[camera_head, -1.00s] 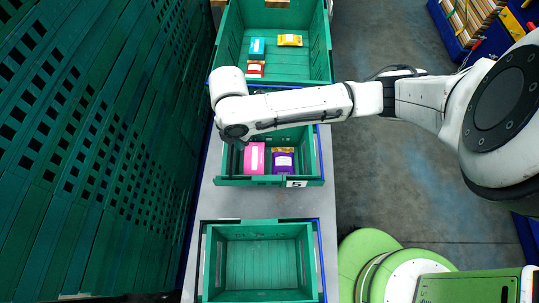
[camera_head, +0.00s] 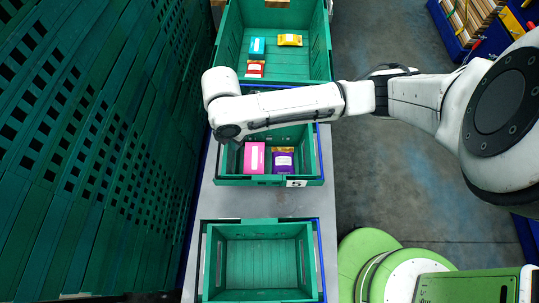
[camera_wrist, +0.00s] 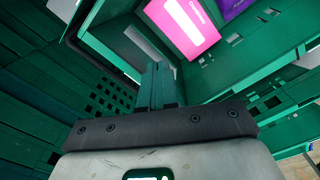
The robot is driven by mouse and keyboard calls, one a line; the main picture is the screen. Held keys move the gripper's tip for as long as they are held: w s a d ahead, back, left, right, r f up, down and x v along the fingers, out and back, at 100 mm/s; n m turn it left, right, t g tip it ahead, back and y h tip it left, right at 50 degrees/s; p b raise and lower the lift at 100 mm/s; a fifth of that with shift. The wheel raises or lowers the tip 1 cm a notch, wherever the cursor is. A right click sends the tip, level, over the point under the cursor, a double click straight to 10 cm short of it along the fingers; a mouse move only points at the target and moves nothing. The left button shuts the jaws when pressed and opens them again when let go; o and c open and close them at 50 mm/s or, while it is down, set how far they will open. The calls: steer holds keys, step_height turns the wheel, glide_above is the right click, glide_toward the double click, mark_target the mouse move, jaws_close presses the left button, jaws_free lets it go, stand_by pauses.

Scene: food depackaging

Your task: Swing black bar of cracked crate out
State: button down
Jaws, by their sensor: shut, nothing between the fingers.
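The middle green crate (camera_head: 304,179) stands on the grey table and holds a pink box (camera_head: 254,158) and a purple packet (camera_head: 283,160). I cannot make out a crack in it. In the wrist view, a thin black bar (camera_wrist: 104,60) runs along the near side of the crate, beside my fingers. My gripper (camera_wrist: 157,72) is shut and empty, its fingers pointing toward the crate's edge. I cannot tell if they touch the bar. In the head view my wrist hangs over the crate's left end and hides the fingers. The pink box (camera_wrist: 184,25) also shows in the wrist view.
A larger green crate (camera_head: 325,55) behind holds several small packets. An empty green crate (camera_head: 308,262) stands in front. A tall slatted green wall (camera_head: 90,140) rises close on the left. A grey table strip (camera_head: 265,204) between the middle and front crates is clear.

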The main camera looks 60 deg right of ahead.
stand_by(0.4)
step_height(320, 180, up, 8)
steer(key=s+p, duration=0.1)
steer(key=p, duration=0.6)
steer(key=shift+d, duration=0.25)
steer(key=shift+w, duration=0.1)
